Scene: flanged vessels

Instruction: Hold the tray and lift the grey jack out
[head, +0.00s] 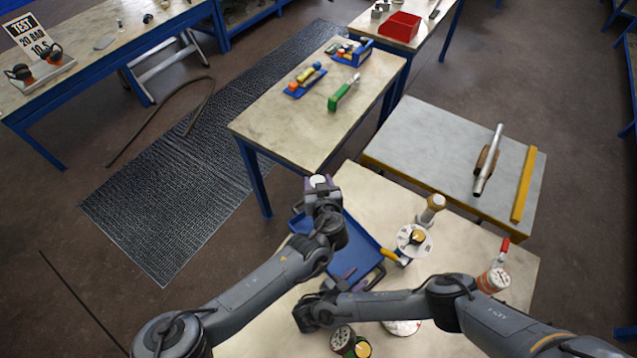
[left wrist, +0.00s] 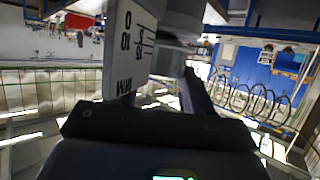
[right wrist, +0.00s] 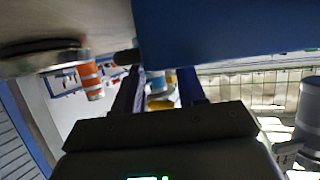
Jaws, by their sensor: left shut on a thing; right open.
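My left gripper (head: 322,203) is at the tray's far left end, shut on the grey jack (head: 319,183). The jack's scale plate, marked in MM, fills the upper left of the left wrist view (left wrist: 132,42). Whether the jack touches the tray is hidden. My right gripper (right wrist: 157,88) is open beside the tray's near side. The tray's blue wall (right wrist: 230,35) shows close above its fingers.
Another orange and white piece (head: 493,280) stands further right. Round gauges (head: 343,339) sit close to my right wrist. A grey cart (head: 445,150) adjoins the bench behind.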

